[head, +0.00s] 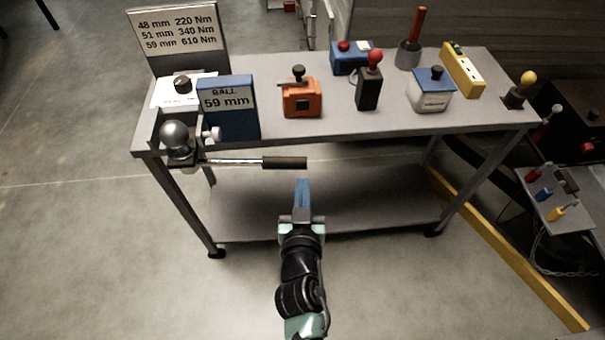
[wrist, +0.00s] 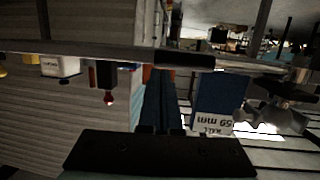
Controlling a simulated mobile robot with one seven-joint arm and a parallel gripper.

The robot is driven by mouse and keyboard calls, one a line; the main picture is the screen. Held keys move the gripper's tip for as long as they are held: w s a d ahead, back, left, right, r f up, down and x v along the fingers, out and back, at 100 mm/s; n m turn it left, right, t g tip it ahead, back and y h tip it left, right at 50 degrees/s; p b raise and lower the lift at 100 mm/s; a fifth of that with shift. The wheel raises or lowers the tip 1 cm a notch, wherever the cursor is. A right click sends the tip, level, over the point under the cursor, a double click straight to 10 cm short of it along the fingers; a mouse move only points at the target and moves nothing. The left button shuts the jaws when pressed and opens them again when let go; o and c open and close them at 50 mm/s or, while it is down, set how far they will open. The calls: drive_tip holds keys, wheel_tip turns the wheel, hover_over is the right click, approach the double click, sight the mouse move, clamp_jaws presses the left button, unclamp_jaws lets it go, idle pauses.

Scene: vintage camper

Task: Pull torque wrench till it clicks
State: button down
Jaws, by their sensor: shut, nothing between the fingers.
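The torque wrench (head: 240,162) runs level along the front edge of the bench, from the ball mount at the left to its black handle. The silver tow ball (head: 176,138) sits on that mount. My gripper (head: 302,182) has its blue fingers together and empty, just below and in front of the black handle in the head view. In the wrist view the handle (wrist: 184,60) crosses beyond the fingertips, and the blue fingers (wrist: 158,105) point towards it. I cannot tell whether they touch, but nothing is held.
A card reading "BALL 59 mm" (head: 229,105) stands behind the wrench, and a torque chart (head: 180,32) is at the back left. A lower shelf (head: 330,210) lies beneath.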

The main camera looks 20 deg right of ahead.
sight(305, 164)
drive_tip(key=shift+x, duration=1.9)
drive_tip(key=x, duration=0.1)
drive_tip(key=b+x, duration=0.1)
drive_tip(key=shift+w+d+r, duration=0.2)
drive_tip(key=shift+w+d, duration=0.1)
drive_tip(key=shift+w, duration=0.1)
drive_tip(key=shift+w+d, duration=0.15)
drive_tip(key=shift+w, duration=0.1)
drive_tip(key=shift+r, duration=0.35)
